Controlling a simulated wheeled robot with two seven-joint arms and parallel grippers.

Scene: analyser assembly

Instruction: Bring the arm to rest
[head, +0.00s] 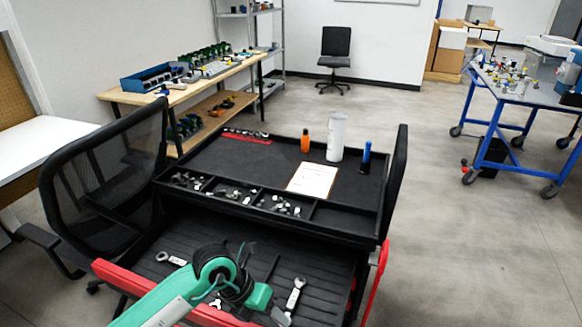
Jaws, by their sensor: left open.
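My left arm (165,305) is teal and comes in from the bottom left, over the red front edge of the open drawer. Its dark wrist and left gripper (243,288) are above the drawer's ribbed black floor. The gripper is open, and I see nothing held in it; its fingertips are hard to make out against the dark drawer. A wrench (295,294) lies just right of it, and another wrench (170,258) lies to its left. My right gripper is out of view.
The black tool cart (240,165) holds an orange bottle (305,141), a white cylinder (336,138), a blue-topped item (366,158) and a paper sheet (312,180). A mesh chair (105,175) stands close left. A blue-framed table (520,95) is at right; floor between is clear.

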